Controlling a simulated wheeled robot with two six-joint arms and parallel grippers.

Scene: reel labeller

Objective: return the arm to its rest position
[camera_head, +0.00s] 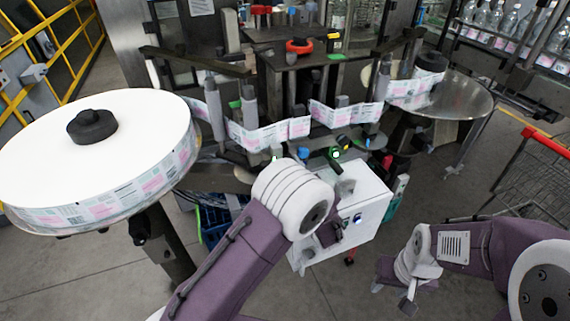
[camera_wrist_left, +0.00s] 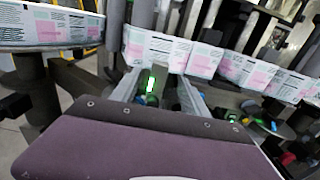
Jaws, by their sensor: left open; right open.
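My left arm (camera_head: 245,245) reaches up from the bottom middle in the head view, with its pale wrist in front of the labeller. Its gripper is mostly hidden there. In the left wrist view, the purple casing of my left gripper (camera_wrist_left: 158,95) fills the bottom, and two grey fingers show apart beyond it, with nothing clearly between them. My right arm (camera_head: 465,245) comes in from the right edge. My right gripper (camera_head: 392,297) points down over the floor at the lower right, open and empty.
A large white label reel (camera_head: 60,150) stands at the left. The label web (camera_head: 260,137) runs across the labeller just beyond my left wrist. A white box (camera_head: 355,215) stands below it. A round metal plate (camera_head: 455,95) and a red-handled cart (camera_head: 535,180) are at the right.

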